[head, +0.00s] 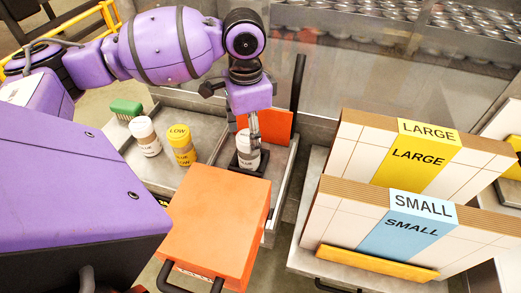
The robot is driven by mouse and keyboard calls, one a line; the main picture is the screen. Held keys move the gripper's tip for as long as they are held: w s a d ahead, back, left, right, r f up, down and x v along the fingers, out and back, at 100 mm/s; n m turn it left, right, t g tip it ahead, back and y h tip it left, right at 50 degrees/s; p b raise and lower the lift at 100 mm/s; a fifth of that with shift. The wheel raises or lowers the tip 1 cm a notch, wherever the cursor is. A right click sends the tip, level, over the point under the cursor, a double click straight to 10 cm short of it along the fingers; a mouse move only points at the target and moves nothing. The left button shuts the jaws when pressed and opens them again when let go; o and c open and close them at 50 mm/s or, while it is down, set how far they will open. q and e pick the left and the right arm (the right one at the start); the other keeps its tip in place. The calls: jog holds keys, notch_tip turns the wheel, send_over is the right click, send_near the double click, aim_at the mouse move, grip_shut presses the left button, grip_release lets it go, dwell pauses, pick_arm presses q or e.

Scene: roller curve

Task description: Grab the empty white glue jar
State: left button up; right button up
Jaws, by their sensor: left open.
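My left gripper (253,126) comes down from above with its fingers open, right over a white jar (247,158). The fingertips reach the jar's top and partly hide it; whether they touch it I cannot tell. This jar stands upright on a dark square base in the grey tray. Whether either white jar is empty cannot be seen. My right gripper is not in view.
A yellow jar marked LOW (181,151) stands between the white jars. A green brush (126,109) lies at the tray's (203,124) back left. An orange panel (278,124) stands close behind the gripper. An orange box (214,222) is in front. LARGE (411,155) and SMALL (410,226) cartons stand right.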

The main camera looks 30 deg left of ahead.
aim_at(248, 151)
pick_arm(q)
jog(key=f, duration=0.3)
jog(key=shift+w+a+f, duration=0.1)
jog(key=shift+w+a, duration=0.1)
jog(key=shift+w, duration=0.2)
jog(key=f, duration=0.3)
jog(key=shift+s+f, duration=0.15)
jog(key=shift+s, duration=0.15)
jog(key=shift+w+a+f, duration=0.1)
jog(key=shift+w+f, duration=0.05)
jog(key=shift+f, duration=0.35)
jog(key=shift+r, duration=0.1)
jog(key=c, duration=1.2)
